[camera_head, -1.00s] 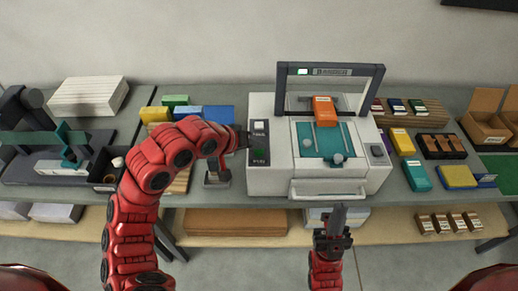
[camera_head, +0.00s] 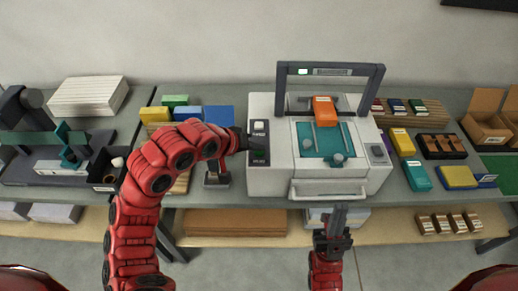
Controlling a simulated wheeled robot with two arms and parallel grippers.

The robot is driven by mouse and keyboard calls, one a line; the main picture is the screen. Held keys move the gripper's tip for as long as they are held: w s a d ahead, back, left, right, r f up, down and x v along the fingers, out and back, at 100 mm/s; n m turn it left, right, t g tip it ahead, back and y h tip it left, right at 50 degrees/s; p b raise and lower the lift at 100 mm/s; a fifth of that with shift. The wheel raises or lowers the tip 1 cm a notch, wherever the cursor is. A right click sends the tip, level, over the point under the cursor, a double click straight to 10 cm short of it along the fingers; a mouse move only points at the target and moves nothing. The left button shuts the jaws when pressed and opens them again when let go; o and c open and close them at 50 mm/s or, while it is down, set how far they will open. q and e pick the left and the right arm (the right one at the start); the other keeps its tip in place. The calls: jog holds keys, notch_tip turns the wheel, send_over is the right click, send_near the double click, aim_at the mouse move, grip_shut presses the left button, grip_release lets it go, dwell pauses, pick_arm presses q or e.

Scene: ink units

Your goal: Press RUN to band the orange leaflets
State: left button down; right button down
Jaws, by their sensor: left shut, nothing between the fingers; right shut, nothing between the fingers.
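The orange leaflets (camera_head: 325,111) sit as a small stack on the teal bed of the white banding machine (camera_head: 369,185), under its dark arch. The dark control panel (camera_head: 259,174) is on the machine's left side, with a white button (camera_head: 259,126) at its upper end and a dark green button (camera_head: 258,151) lower down. Their labels are too small to read. My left gripper (camera_head: 246,141) is shut at the panel's left edge, beside the green button; I cannot tell whether it touches. My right gripper (camera_head: 337,216) is shut and empty in front of the machine.
Yellow, green and blue stacks (camera_head: 188,113) lie left of the machine; a teal pack (camera_head: 417,177) and a yellow pack (camera_head: 457,177) lie right. A dark box (camera_head: 442,146) and cardboard boxes (camera_head: 484,127) stand further right.

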aim_at(257, 154)
pick_arm(q)
jog(key=shift+r+p, duration=0.7)
jog(key=shift+r, duration=0.25)
notch_tip(257, 154, up, 5)
jog(key=p, duration=0.3)
jog(key=shift+p, duration=0.35)
